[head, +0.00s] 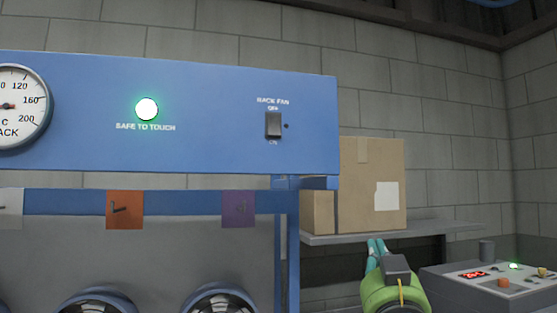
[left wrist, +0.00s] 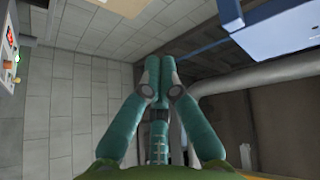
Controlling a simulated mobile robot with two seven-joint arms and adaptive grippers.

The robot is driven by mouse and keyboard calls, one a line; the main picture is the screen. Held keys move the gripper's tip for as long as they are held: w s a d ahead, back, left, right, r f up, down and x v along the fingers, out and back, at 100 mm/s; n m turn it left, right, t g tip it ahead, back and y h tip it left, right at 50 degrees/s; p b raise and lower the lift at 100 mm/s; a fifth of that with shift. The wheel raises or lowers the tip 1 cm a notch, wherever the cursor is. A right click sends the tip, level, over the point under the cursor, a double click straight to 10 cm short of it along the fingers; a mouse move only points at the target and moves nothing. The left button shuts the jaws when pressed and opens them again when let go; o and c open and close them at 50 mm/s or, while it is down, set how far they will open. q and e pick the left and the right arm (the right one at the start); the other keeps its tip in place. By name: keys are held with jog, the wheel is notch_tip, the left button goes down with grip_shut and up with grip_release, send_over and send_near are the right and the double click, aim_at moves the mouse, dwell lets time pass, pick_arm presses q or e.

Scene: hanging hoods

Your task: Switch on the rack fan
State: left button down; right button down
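The rack fan switch (head: 273,125) is a dark rocker on the right part of the blue panel (head: 210,130), under the label RACK FAN. Small position labels stand above and below it, too small to read surely, and I cannot tell which side is pressed. My left gripper (head: 375,243) is below and right of the switch, clear of the panel, fingers pointing up. In the left wrist view its teal fingers (left wrist: 156,62) meet at the tips with nothing between them. The blue panel shows at the upper right there (left wrist: 290,35). My right gripper is not in view.
A green "safe to touch" lamp (head: 147,109) glows beside a dial gauge (head: 15,105). Coloured tags (head: 125,210) hang below. Cardboard boxes (head: 365,185) stand on a shelf (head: 430,230) behind my gripper. A grey control box (head: 500,285) is at lower right.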

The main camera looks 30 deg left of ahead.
pick_arm(q)
jog(key=s+a+r+n+g+y, duration=0.2)
jog(key=s+r+n+y, duration=0.2)
jog(key=s+r, duration=0.3)
jog(key=s+a+r+n+g+y, duration=0.2)
jog(key=s+r+n+y, duration=0.3)
jog(key=s, duration=0.5)
notch_tip(320, 180, up, 2)
jog(key=shift+s+a+r+n, duration=0.25)
jog(key=shift+s+a+n, duration=0.05)
jog(key=shift+n, duration=0.1)
jog(key=shift+w, duration=0.1)
